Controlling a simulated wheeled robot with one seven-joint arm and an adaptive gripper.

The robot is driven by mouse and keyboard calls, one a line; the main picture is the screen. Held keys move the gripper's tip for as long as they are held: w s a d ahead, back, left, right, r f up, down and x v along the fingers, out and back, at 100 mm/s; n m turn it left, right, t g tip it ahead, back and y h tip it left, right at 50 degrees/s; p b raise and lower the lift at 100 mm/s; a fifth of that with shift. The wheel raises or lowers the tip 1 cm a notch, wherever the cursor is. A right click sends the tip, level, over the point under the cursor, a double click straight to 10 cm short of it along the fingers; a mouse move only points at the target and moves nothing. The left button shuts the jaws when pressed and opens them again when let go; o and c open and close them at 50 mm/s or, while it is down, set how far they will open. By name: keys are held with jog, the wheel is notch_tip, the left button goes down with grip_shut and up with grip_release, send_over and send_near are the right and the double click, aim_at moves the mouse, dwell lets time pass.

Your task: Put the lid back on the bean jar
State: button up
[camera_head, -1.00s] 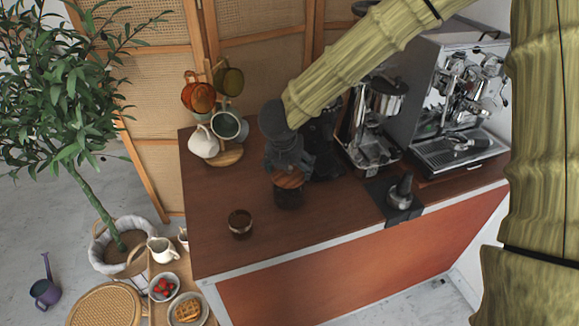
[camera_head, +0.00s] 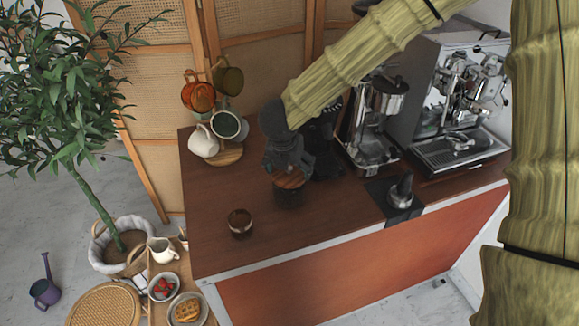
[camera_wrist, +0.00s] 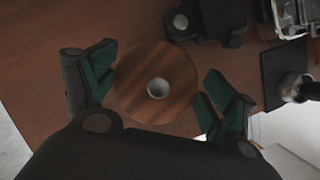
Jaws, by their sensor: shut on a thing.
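The round wooden lid (camera_head: 287,180) sits at the mouth of the dark bean jar (camera_head: 288,198) on the brown counter. I cannot tell whether it is fully seated or slightly raised. My gripper (camera_head: 288,170) comes from above and its fingers flank the lid. In the wrist view, my gripper (camera_wrist: 159,84) is shut on the lid (camera_wrist: 140,72), with green-padded fingers at its left and right. A pale round knob shows at the lid's middle. The lid hides the jar in the wrist view.
A small brown glass (camera_head: 240,223) stands front left of the jar. A dark grinder (camera_head: 322,145) is close behind right. A tamper on a mat (camera_head: 400,190) and the espresso machine (camera_head: 455,105) are further right.

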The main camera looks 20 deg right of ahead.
dwell(0.4)
jog(key=o, duration=0.9)
jog(key=shift+r, duration=0.1)
jog(key=shift+r+p, duration=2.5)
jog(key=shift+r, duration=0.9)
grip_shut()
